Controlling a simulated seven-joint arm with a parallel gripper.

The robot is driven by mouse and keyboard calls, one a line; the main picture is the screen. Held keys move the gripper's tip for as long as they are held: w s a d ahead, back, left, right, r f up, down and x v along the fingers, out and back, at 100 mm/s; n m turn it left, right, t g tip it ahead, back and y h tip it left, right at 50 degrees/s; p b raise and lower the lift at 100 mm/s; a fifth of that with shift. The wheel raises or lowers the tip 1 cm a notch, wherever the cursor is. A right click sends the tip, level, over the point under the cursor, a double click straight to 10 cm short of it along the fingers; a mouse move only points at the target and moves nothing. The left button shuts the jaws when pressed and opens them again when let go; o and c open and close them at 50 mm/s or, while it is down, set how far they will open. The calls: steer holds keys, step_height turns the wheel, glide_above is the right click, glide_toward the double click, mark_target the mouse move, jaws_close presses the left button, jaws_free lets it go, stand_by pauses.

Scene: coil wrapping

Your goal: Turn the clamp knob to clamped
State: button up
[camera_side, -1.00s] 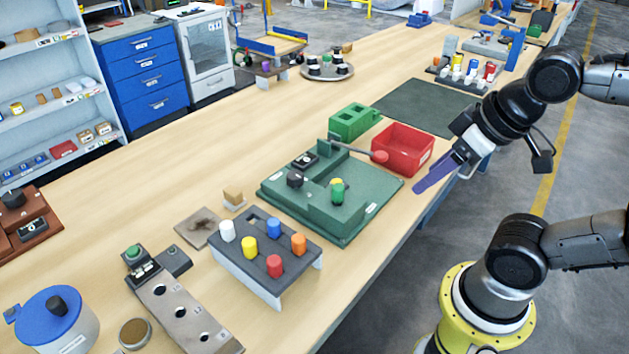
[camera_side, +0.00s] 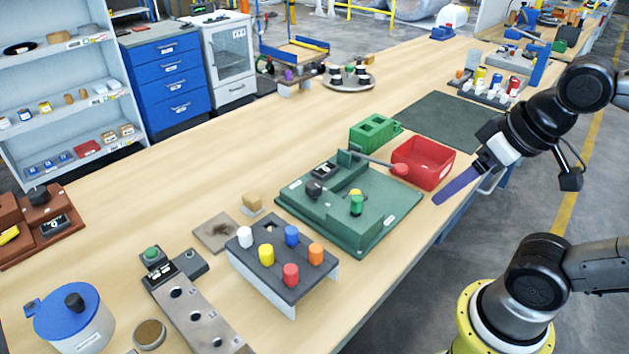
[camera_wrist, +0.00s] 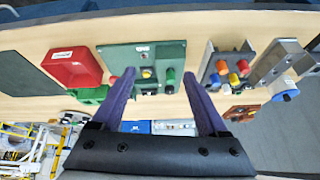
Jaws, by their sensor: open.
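The clamp knob appears to be the small black knob (camera_side: 314,189) on the left part of the green fixture (camera_side: 372,232). I cannot read its setting. A green and yellow coil or peg (camera_side: 356,205) stands upright on the same fixture. A lever with a red ball end (camera_side: 400,169) reaches right from the fixture's back. My gripper (camera_side: 437,202) is right of the fixture, near the table's front edge, apart from everything. In the wrist view my gripper (camera_wrist: 165,75) has its two purple fingers spread and empty, with the green fixture (camera_wrist: 118,60) beyond them.
A dark rack with several coloured pegs (camera_side: 280,272) is in front. A dark mat (camera_side: 440,122) lies clear farther back.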

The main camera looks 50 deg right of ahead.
steer(key=w+r+m+g, duration=0.1)
steer(key=w+r+m, duration=0.3)
steer(key=w+r, duration=0.35)
steer(key=m+g, duration=0.3)
steer(key=g, duration=0.1)
glide_above(314, 183)
step_height(314, 183, down, 7)
step_height(314, 183, down, 14)
jaws_close()
